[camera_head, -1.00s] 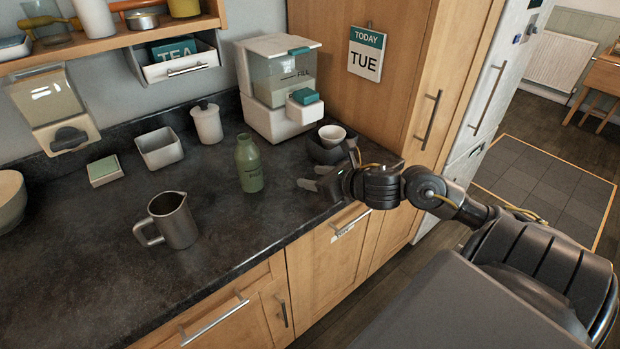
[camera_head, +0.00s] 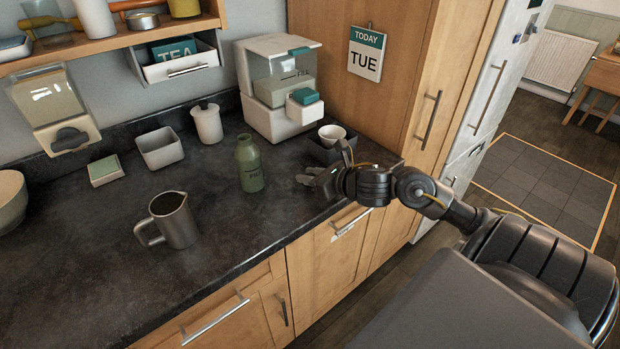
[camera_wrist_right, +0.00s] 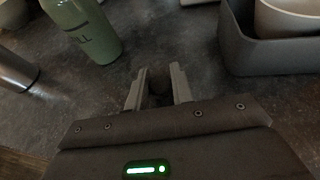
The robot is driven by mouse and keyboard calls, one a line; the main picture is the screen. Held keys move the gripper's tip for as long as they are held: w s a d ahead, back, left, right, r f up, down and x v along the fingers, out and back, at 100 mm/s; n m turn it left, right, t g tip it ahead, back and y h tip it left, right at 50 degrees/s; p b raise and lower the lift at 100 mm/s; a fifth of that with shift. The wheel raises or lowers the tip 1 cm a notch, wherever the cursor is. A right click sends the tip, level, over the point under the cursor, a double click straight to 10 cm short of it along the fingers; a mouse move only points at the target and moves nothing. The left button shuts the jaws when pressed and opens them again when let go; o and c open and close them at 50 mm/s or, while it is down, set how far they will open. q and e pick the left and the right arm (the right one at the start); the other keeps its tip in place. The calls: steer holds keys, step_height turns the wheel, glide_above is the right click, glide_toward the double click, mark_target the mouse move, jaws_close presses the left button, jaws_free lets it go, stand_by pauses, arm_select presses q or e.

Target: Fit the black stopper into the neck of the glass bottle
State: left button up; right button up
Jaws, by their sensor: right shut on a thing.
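The green glass bottle (camera_head: 250,168) stands upright on the dark counter, and its lower part shows in the right wrist view (camera_wrist_right: 84,30). Its neck is cut off in the wrist view. My right gripper (camera_head: 312,176) is low over the counter, just right of the bottle and apart from it. In the wrist view its fingers (camera_wrist_right: 158,88) are shut on a small dark piece, the black stopper (camera_wrist_right: 158,92), mostly hidden between them. The stopper cannot be made out in the head view. My left gripper is not in view.
A dark tray (camera_head: 322,152) with a pale cup (camera_head: 332,134) stands behind my right gripper. A metal jug (camera_head: 174,220) stands front left of the bottle, and a white dispenser (camera_head: 275,95) behind it. The counter between jug and bottle is clear.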

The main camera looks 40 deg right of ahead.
steer(key=shift+r, duration=0.1)
steer(key=shift+r, duration=0.2)
step_height(320, 180, up, 3)
steer(key=shift+s, duration=0.15)
steer(key=s+a+r+p, duration=0.2)
steer(key=s+r+p, duration=0.7)
steer(key=s+p, duration=0.4)
steer(key=p, duration=0.3)
steer(key=shift+s+r+p, duration=0.2)
steer(key=shift+s+p, duration=0.05)
steer(key=shift+p, duration=0.05)
